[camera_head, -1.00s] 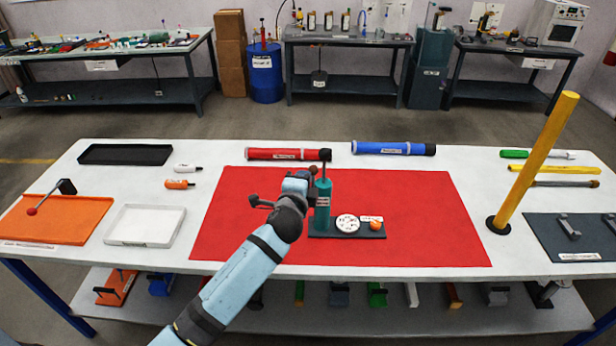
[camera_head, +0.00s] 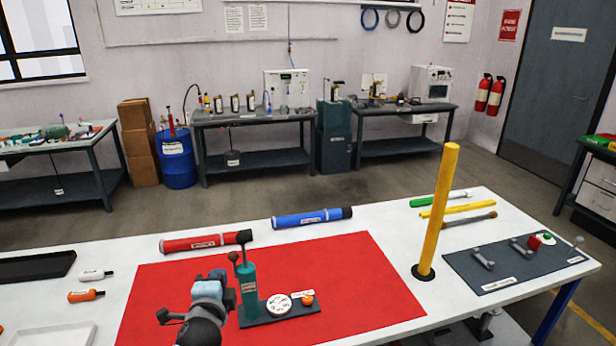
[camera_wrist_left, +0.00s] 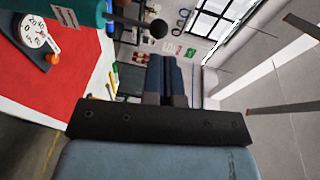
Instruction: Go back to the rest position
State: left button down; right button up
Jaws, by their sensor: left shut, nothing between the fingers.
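My left gripper (camera_head: 218,276) is just left of the teal hand pump (camera_head: 249,290) in the head view, above the red mat (camera_head: 355,275). Its fingers also show in the left wrist view (camera_wrist_left: 166,78), closed together with nothing between them. I cannot tell whether the gripper touches the pump. The pump stands upright on a dark base with a white round dial (camera_head: 278,304) and an orange knob (camera_head: 307,299). In the wrist view, part of the teal pump (camera_wrist_left: 80,10) and its dark ball-ended lever are near the top left. My right gripper is not in view.
A red tube (camera_head: 205,242) and a blue tube (camera_head: 312,218) lie behind the mat. A tall yellow post (camera_head: 437,210) stands at its right, near a dark mat (camera_head: 515,264) with fittings. Two small bottles (camera_head: 88,295) and a black tray (camera_head: 35,267) are at the left.

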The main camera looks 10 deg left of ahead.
pick_arm(q)
jog(key=s+d+f+n+g+h, duration=0.35)
jog(key=s+f+n, duration=0.25)
jog(key=s+f, duration=0.7)
jog(key=s+d+f+n+g+h, duration=0.2)
jog(key=s+d+f+n+h, duration=0.3)
jog(key=s+f, duration=0.75)
jog(key=w+a+r+m+t+h+b, duration=0.25)
jog(key=w+r+t, duration=0.35)
jog(key=w+r, duration=0.65)
notch_tip(320, 180, up, 17)
jog(key=m+g+y+b, duration=0.4)
jog(key=m+g+b, duration=0.5)
send_over(230, 256)
jog(key=s+a, duration=0.5)
jog(key=s, duration=0.5)
jog(key=p+x, duration=0.1)
jog(key=x, duration=1.2)
jog(key=shift+w+d, duration=0.15)
